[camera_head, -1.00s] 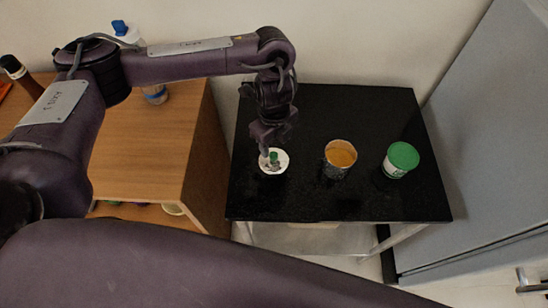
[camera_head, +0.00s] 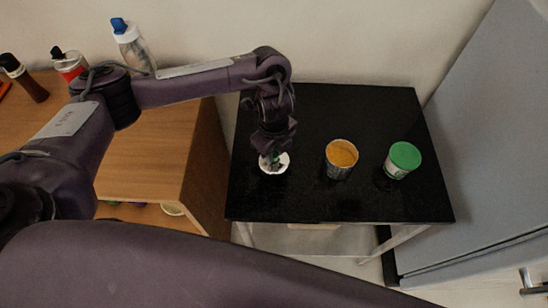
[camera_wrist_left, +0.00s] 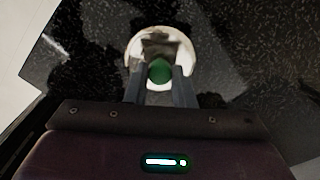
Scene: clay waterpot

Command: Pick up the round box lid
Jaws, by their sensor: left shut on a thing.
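The round box lid (camera_head: 283,168) is a small white disc with a green knob, at the left part of the black table. In the left wrist view the lid (camera_wrist_left: 184,52) lies straight ahead, its green knob (camera_wrist_left: 160,71) between the two fingers. My left gripper (camera_head: 272,157) points down over the lid and is shut on its knob. The lid appears on or very close to the table top; I cannot tell if there is a gap under it. The gripper hides part of the lid. My right gripper is not in view.
An open can with orange contents (camera_head: 341,155) and a green-lidded container (camera_head: 403,158) stand right of the lid on the black table (camera_head: 420,200). A wooden cabinet (camera_head: 150,160) with several bottles stands left. A grey panel (camera_head: 490,150) is at right.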

